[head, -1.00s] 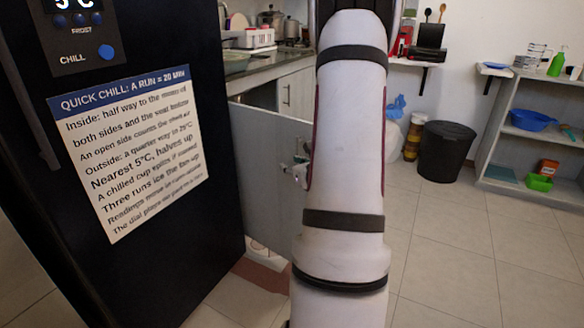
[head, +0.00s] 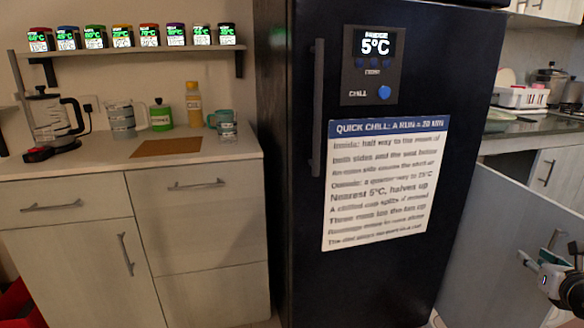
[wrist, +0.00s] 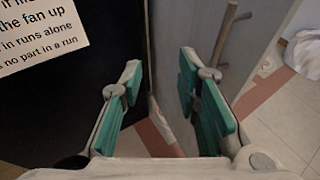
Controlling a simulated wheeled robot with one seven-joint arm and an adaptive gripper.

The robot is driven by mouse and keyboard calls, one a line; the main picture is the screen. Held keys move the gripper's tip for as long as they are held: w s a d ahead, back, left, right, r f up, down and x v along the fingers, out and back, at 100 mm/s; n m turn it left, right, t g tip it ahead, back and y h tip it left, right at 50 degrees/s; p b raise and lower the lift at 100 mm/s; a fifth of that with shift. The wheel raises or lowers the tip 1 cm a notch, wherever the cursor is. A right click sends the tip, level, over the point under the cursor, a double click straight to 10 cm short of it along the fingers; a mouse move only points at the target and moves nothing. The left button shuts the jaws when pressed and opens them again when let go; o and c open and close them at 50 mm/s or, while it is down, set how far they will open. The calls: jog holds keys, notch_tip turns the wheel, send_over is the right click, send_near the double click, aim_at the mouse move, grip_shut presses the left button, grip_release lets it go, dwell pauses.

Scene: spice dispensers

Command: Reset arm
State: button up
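My gripper shows in the wrist view (wrist: 158,75), with its two teal-padded fingers apart and nothing between them. In the head view my gripper (head: 548,256) is at the right edge, in front of a grey door panel and partly cut off by the frame. It is right of the dark fridge (head: 400,270) and apart from it. The fridge has a 5°C display (head: 375,45), a blue chill button (head: 384,92) and a printed quick-chill notice (head: 382,185).
Several labelled spice dispensers (head: 149,36) line the shelf above. An open grey door (head: 495,245) stands at right.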

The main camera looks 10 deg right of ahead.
jog(key=w+a+r+n+t+y, duration=0.1)
jog(key=w+a+r+n+y, duration=0.3)
jog(key=a, duration=0.4)
jog(key=w+a+r+n+t+y, duration=0.25)
jog(key=w+a+r+n, duration=0.25)
jog(key=a, duration=0.3)
jog(key=a+r+n+g+y, duration=0.35)
jog(key=a+n+y, duration=0.4)
jog(key=a, duration=0.95)
jog(key=s+a+n+g+y, duration=0.2)
jog(key=s+a+n+g, duration=0.8)
jog(key=s+a+n, duration=0.75)
jog(key=s+d+f+n+g+h, duration=0.1)
jog(key=s+d+n+h, duration=0.3)
jog(key=s, duration=0.3)
jog(key=s+d+f+n+g+h, duration=0.1)
jog(key=s+d+n+h, duration=0.1)
jog(key=s+n+h, duration=0.4)
notch_tip(320, 180, up, 31)
jog(key=m+t+y+p, duration=0.1)
jog(key=m+t+p, duration=0.1)
jog(key=p, duration=2.7)
jog(key=shift+s+f+t, duration=0.15)
jog(key=shift+s+t, duration=0.25)
jog(key=shift+t, duration=0.4)
